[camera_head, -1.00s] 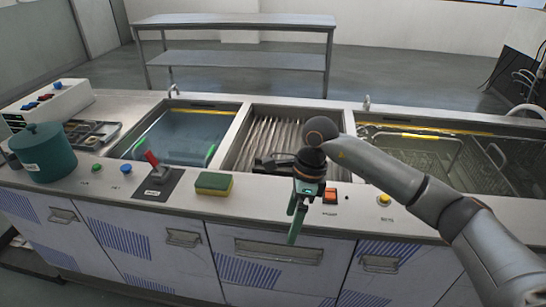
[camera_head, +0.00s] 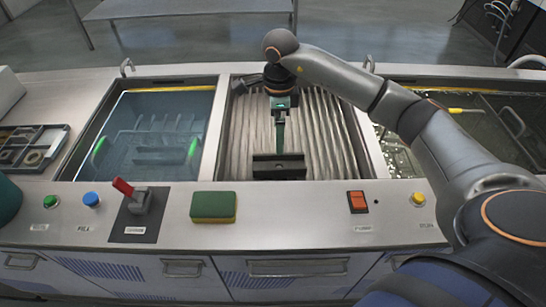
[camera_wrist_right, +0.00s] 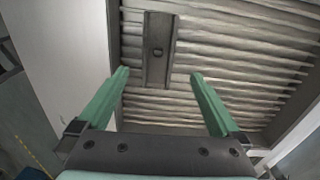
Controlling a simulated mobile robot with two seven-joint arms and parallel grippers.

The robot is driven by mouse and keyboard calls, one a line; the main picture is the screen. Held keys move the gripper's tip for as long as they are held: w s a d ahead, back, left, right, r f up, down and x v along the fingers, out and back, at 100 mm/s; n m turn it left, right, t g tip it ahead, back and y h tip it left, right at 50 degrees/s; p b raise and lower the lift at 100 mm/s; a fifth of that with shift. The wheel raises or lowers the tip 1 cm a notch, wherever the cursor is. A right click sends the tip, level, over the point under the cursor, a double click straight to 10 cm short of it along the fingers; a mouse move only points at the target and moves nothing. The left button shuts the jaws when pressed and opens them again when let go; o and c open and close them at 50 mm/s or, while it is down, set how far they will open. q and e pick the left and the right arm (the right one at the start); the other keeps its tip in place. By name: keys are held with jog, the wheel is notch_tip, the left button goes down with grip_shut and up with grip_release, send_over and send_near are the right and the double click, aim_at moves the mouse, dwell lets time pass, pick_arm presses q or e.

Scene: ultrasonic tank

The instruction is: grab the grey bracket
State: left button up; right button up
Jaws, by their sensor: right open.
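The grey bracket (camera_head: 292,168) is a dark, flat-looking piece in the middle basin, near its front wall. In the right wrist view the bracket (camera_wrist_right: 158,38) is a long strip with a hole, lying on the ribbed basin floor. My right gripper (camera_head: 280,148) points down over the middle basin, just behind the bracket in the head view. In the wrist view the right gripper's green fingers (camera_wrist_right: 159,74) are apart and empty, with the bracket's near end between and beyond their tips. My left gripper is not in view.
A water-filled tank (camera_head: 160,125) is left of the middle basin, and another basin (camera_head: 470,140) is to the right. The front counter carries a red lever (camera_head: 123,187), a green and yellow sponge (camera_head: 213,206), an orange switch (camera_head: 357,201) and buttons. A parts tray (camera_head: 30,148) lies at left.

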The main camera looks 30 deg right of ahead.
send_near(279, 162)
jog(key=shift+s+a+f, duration=0.6)
jog(key=shift+s+f, duration=0.1)
jog(key=shift+d+f+p, duration=0.15)
jog(key=shift+f+p, duration=0.4)
jog(key=shift+f, duration=2.65)
jog(key=shift+r, duration=0.1)
grip_shut()
